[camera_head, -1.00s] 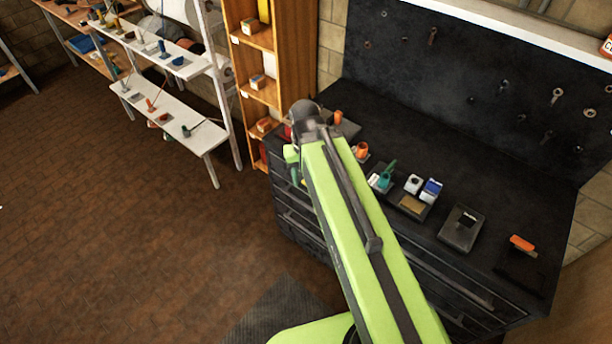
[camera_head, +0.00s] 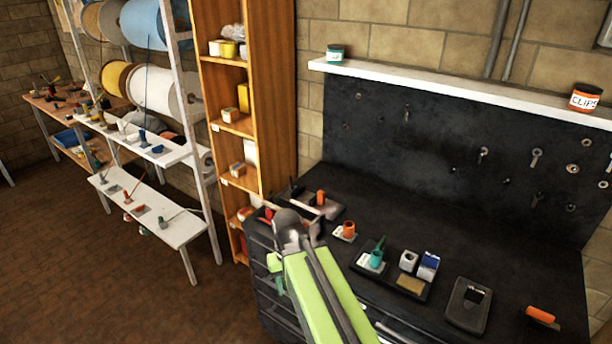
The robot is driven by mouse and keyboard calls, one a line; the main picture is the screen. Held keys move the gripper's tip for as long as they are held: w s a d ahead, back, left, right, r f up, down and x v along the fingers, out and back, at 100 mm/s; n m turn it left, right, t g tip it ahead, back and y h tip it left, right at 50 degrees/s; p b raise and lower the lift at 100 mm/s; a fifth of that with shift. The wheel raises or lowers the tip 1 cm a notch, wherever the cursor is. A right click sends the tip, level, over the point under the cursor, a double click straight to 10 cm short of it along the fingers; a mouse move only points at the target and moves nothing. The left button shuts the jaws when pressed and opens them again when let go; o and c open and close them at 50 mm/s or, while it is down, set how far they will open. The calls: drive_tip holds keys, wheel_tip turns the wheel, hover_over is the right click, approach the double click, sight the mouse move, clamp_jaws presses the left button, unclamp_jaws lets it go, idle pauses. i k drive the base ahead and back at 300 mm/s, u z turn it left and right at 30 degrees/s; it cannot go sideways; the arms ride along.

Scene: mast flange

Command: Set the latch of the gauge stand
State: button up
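My green arm reaches from the bottom edge over the left end of the black workbench. My gripper (camera_head: 311,222) is at its far end, partly hidden behind the dark wrist, and its finger opening cannot be made out. Just beyond it is a grey plate with an upright orange part (camera_head: 321,198). A dark grey block with a black inset (camera_head: 468,305) lies on the right part of the bench. I cannot tell which of these, if either, is the gauge stand. No latch is clear at this size.
The bench top (camera_head: 400,225) also holds an orange cup (camera_head: 348,230), a black tray (camera_head: 411,292) with a teal holder and small containers, and an orange-handled tool (camera_head: 541,315). A dark pegboard (camera_head: 420,125) rises behind. A wooden shelf (camera_head: 275,100) stands at left.

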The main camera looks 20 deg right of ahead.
sight(381, 246)
drive_tip(key=z, duration=0.85)
drive_tip(key=k, duration=0.95)
drive_tip(key=u, duration=1.25)
drive_tip(key=i, duration=1.65)
drive_tip(key=u, duration=0.1)
